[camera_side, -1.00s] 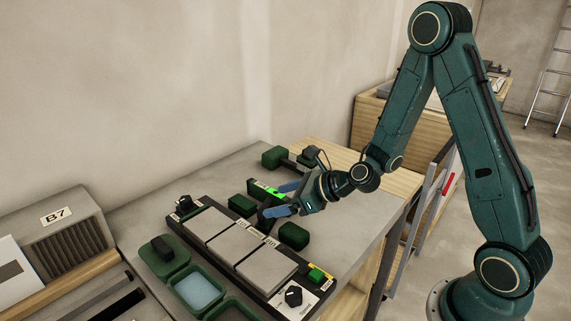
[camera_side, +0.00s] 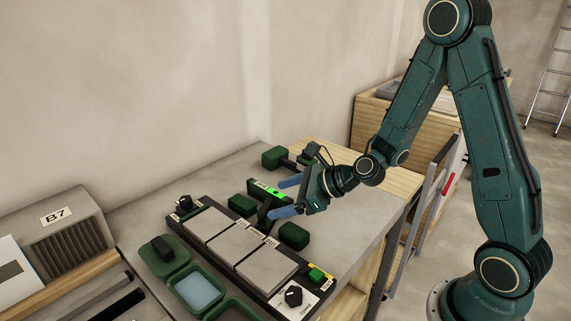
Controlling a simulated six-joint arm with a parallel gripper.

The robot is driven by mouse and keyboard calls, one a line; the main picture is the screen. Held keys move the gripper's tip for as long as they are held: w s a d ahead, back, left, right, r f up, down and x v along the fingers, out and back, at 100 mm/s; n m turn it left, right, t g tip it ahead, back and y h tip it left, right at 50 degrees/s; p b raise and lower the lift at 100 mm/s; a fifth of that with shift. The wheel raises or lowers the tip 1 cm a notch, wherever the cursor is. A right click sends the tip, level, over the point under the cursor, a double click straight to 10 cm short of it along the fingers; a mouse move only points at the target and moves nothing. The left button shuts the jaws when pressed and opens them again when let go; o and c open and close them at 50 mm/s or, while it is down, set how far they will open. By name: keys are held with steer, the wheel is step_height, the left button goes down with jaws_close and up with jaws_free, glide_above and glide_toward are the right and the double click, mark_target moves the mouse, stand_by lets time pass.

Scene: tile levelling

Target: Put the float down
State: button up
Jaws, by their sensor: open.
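My gripper (camera_side: 287,196) has two blue fingers spread apart with nothing held between them. Just left of the fingertips, a dark tool (camera_side: 264,213), which looks like the float, rests between two green blocks, the left one (camera_side: 242,205) and the right one (camera_side: 294,236). The lower finger is very close to the tool; I cannot tell whether they touch. Part of the tool is hard to make out at this size.
A black level with a bright green patch (camera_side: 268,190) lies behind the tool. Grey tiles (camera_side: 236,243) lie in a dark frame in front. A green tray with a black block (camera_side: 163,248) and a bin with blue contents (camera_side: 198,291) stand at front left.

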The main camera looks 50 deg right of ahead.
steer(key=s+d+r+n+g+h, duration=0.1)
steer(key=s+r+n+g+h, duration=0.1)
steer(key=s+r+n, duration=0.5)
steer(key=s+d+r+n+g+h, duration=0.2)
steer(key=s+r+n, duration=0.6)
steer(key=s+n, duration=1)
steer(key=n+g+h, duration=0.1)
steer(key=n, duration=0.3)
steer(key=shift+s+r, duration=0.2)
steer(key=shift+s, duration=0.05)
